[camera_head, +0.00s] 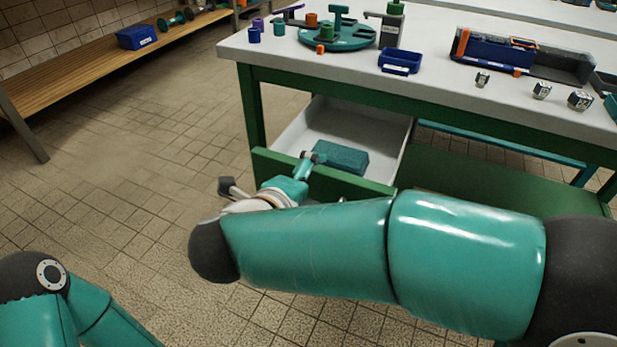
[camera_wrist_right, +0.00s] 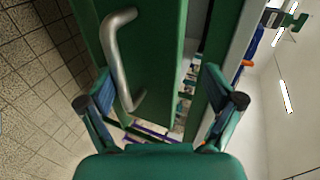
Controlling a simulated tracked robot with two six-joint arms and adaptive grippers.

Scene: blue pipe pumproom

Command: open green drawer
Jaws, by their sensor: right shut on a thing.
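The green drawer (camera_head: 375,187) under the workbench stands pulled out, with its white inside showing. A teal block (camera_head: 340,157) lies in it. My right gripper (camera_head: 305,165) is at the left part of the drawer's green front, with one fingertip showing above the top edge. In the right wrist view, the drawer front (camera_wrist_right: 155,60) with its metal bar handle (camera_wrist_right: 117,55) lies between the spread fingers of the right gripper (camera_wrist_right: 165,103). The gripper is shut on the drawer. My right forearm hides the lower front and the handle in the head view. My left gripper is out of view.
The workbench top (camera_head: 440,95) holds a teal round stand (camera_head: 345,40), a blue bin (camera_head: 400,60), a blue toolbox (camera_head: 495,52) and several metal nuts. A wooden bench (camera_head: 90,60) stands at the back left. The tiled floor left of the drawer is clear.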

